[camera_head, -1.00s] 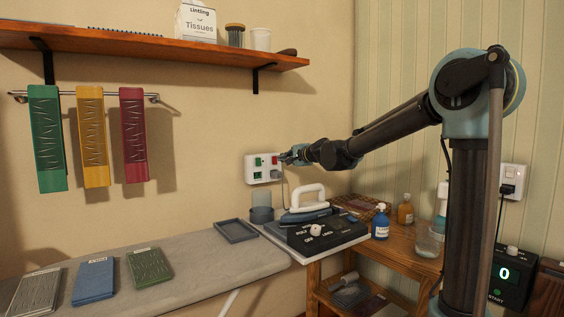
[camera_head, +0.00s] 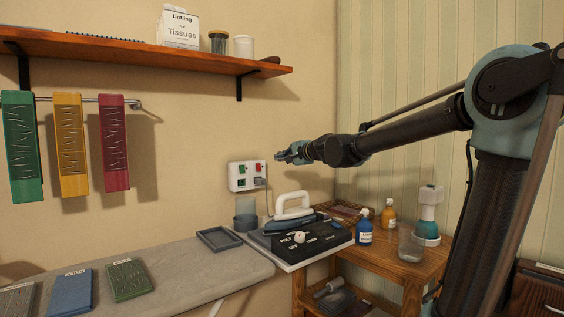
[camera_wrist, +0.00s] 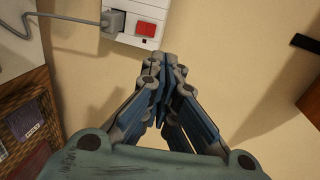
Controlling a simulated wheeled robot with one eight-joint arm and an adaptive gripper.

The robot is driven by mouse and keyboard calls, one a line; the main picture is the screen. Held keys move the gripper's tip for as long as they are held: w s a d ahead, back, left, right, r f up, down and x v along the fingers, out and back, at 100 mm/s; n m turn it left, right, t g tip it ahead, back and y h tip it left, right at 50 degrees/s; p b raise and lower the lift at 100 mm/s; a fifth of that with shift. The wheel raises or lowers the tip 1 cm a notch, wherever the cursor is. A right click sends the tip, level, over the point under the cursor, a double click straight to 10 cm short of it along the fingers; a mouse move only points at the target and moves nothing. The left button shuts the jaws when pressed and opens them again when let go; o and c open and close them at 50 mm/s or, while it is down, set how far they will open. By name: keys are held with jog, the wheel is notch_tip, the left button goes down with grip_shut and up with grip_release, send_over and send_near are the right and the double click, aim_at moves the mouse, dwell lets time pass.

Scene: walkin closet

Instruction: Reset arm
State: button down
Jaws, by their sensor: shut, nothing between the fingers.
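My gripper (camera_head: 281,156) is shut and empty. In the head view it hangs in the air in front of the wall, just above and to the right of the white switch panel (camera_head: 246,176). In the wrist view the fingers (camera_wrist: 165,62) meet at their tips, below the panel (camera_wrist: 133,40) in the picture. The panel has a red switch (camera_wrist: 145,28) and a grey plug (camera_wrist: 113,20) with a cord. In the head view it also shows green switches at its left side.
A wooden cart (camera_head: 400,268) holds bottles and a glass. A wooden shelf (camera_head: 130,52) is at upper left. An ironing board (camera_head: 190,275) lies at lower left. Air around the gripper is clear.

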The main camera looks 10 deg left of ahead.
jog(key=s+d+f+n+g+h, duration=0.1)
jog(key=s+d+f+n+h, duration=0.1)
jog(key=s+d+f, duration=0.3)
jog(key=s+d+f+n+g+h, duration=0.1)
jog(key=s+d+f, duration=0.4)
jog(key=d, duration=0.5)
jog(key=s+d+f+n+g+h, duration=0.1)
jog(key=s+d+f+n+h, duration=0.1)
jog(key=s+d+f, duration=0.3)
jog(key=shift+s+d+f+n+g+h, duration=0.15)
jog(key=shift+d+f+n, duration=0.15)
jog(key=shift+d+f, duration=0.5)
jog(key=shift+w+d+f+n+g+h, duration=0.15)
jog(key=shift+d+f+n, duration=0.25)
jog(key=shift+f, duration=0.6)
jog(key=s+d+f+n+g+h, duration=0.1)
jog(key=s+d+f+g+h, duration=0.3)
jog(key=s+d+f, duration=1.5)
jog(key=s+d+h, duration=0.1)
jog(key=h, duration=0.1)
jog(key=shift+s+f+n+h, duration=0.15)
jog(key=shift+s+n+h, duration=0.15)
jog(key=shift+s+n, duration=0.1)
